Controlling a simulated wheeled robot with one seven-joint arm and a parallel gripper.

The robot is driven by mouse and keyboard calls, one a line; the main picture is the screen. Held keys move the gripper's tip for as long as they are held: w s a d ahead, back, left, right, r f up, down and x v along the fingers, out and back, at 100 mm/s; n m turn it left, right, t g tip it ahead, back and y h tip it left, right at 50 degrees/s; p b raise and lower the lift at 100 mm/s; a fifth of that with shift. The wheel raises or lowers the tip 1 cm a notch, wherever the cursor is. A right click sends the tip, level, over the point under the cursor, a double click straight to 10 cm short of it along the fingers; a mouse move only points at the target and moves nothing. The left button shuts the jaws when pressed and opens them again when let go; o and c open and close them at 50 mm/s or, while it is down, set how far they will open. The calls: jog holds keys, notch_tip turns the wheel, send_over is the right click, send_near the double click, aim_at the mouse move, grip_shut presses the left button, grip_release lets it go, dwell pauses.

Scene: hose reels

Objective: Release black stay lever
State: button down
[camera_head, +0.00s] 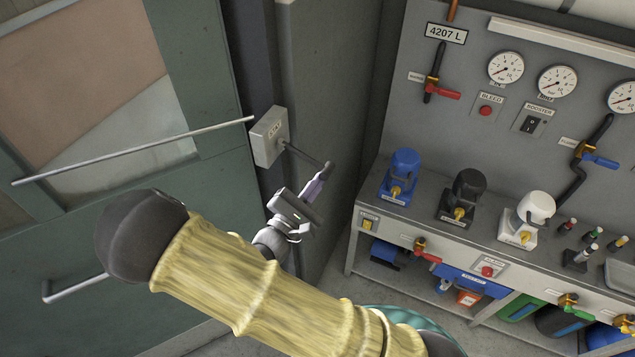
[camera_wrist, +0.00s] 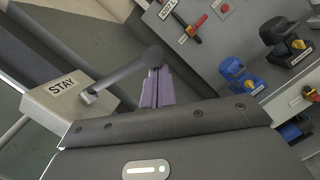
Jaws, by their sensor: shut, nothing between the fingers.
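The black stay lever (camera_head: 305,156) sticks out to the right from a grey box (camera_head: 268,137) on the door frame. In the wrist view the box is marked STAY (camera_wrist: 62,97), and the lever (camera_wrist: 122,73) ends in a dark rounded knob. My gripper (camera_head: 319,180) is at the knob end of the lever, just below it in the head view. Its purple fingers (camera_wrist: 158,87) are shut with nothing between them. The knob overlaps the fingertips in the wrist view; I cannot tell whether they touch.
A thin metal rod (camera_head: 130,151) runs from the box across the green door (camera_head: 215,180). A door handle (camera_head: 75,290) is at lower left. On the right stands a grey panel and bench (camera_head: 430,222) with gauges, valves and blue, black and white units.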

dwell(0.4)
notch_tip(320, 180, down, 4)
jog(key=w+a+b, duration=0.1)
jog(key=a+b, duration=0.1)
jog(key=b, duration=0.1)
jog(key=b+v, duration=0.3)
jog(key=v, duration=0.6)
jog(key=shift+s+b, duration=0.35)
jog(key=shift+s, duration=0.05)
jog(key=shift+a+r, duration=0.1)
jog(key=shift+a, duration=0.05)
